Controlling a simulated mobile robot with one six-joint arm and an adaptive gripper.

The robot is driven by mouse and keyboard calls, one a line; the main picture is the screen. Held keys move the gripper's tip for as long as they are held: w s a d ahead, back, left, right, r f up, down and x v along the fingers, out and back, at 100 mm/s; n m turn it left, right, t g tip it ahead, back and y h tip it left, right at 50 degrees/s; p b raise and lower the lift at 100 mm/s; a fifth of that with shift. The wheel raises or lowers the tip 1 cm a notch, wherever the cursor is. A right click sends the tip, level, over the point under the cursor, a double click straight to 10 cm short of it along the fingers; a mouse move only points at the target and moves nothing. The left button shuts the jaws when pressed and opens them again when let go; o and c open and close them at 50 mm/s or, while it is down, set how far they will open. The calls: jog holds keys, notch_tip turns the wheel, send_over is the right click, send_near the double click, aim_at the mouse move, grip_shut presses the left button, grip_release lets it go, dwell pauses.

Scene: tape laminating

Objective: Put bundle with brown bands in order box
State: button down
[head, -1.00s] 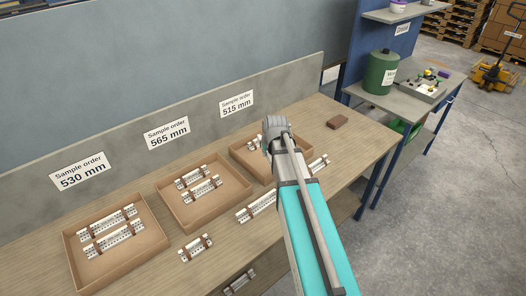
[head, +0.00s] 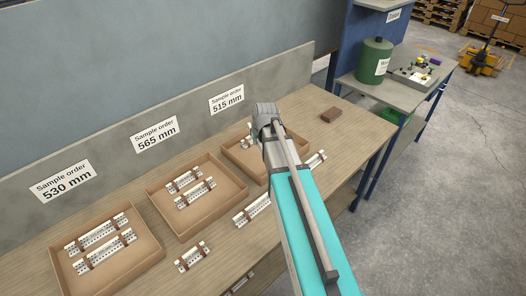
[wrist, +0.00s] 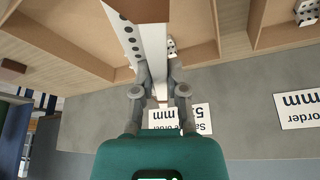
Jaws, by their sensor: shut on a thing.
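My gripper (wrist: 158,76) is shut on a white bundle (wrist: 135,42) with black dots. In the head view my arm covers the fingers, above the box under the 515 mm label. That cardboard box (head: 236,163) is partly hidden by my arm; a white bundle end shows at its left part. The 565 mm box (head: 160,206) and the 530 mm box (head: 70,281) each hold two white bundles with brown bands. Which box the held bundle belongs to is not shown.
Bundles lie in front of the boxes: a short brown-banded one (head: 192,257), a longer one (head: 252,210) and one partly behind my arm (head: 315,161). A brown block (head: 331,115) lies at the table's right end. A grey wall with labels rises behind.

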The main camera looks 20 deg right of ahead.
aim_at(261, 145)
jog(key=shift+a, duration=0.25)
jog(key=shift+s+m, duration=0.1)
jog(key=shift+m, duration=0.3)
jog(key=m, duration=0.1)
jog(key=m+h, duration=0.1)
jog(key=m, duration=0.1)
jog(key=s+m+h, duration=0.1)
jog(key=m, duration=0.1)
jog(key=shift+s+r+g, duration=0.1)
jog(key=shift+r+g, duration=0.15)
jog(key=shift+g, duration=0.05)
jog(key=m, duration=0.2)
jog(key=s+m+g+h, duration=0.1)
jog(key=m, duration=0.1)
jog(key=shift+r+m+h+p, duration=0.15)
jog(key=shift+m+h+p, duration=0.15)
jog(key=shift+m+p, duration=0.1)
jog(key=m, duration=0.1)
jog(key=m+g, duration=0.1)
jog(key=shift+s+d+r+m+h, duration=0.1)
jog(key=shift+s+d+m+h, duration=0.05)
jog(key=shift+s+m+h, duration=0.2)
jog(key=shift+w, duration=0.15)
